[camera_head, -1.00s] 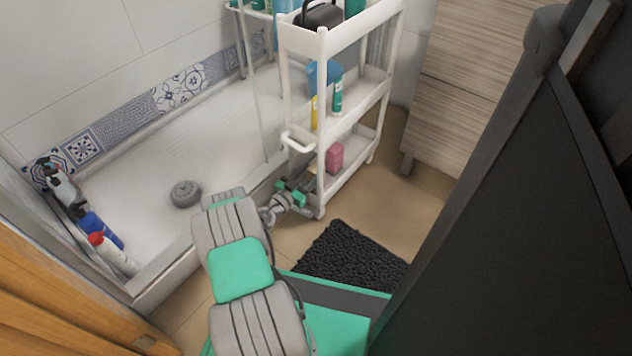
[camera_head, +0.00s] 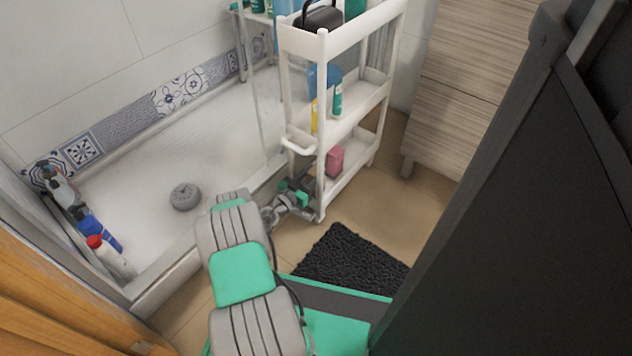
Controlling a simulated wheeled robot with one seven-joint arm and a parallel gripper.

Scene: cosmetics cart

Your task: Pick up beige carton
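My gripper (camera_head: 307,181) is at the left end of the white cart's bottom shelf, beside the front corner post. It is small and dark in this view, and the post partly covers it. I cannot see whether its fingers are apart or closed on something. I cannot clearly make out the beige carton; the spot around the fingers is hidden by the gripper and the post. A pink box (camera_head: 334,161) stands on the bottom shelf, to the right of my gripper and the post.
The white cart (camera_head: 361,114) holds bottles on its middle shelf and a black container (camera_head: 318,17) on top. A glass shower edge and tray (camera_head: 150,158) lie to the left. A black mat (camera_head: 351,262) lies in front. A wooden cabinet (camera_head: 459,90) stands to the right.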

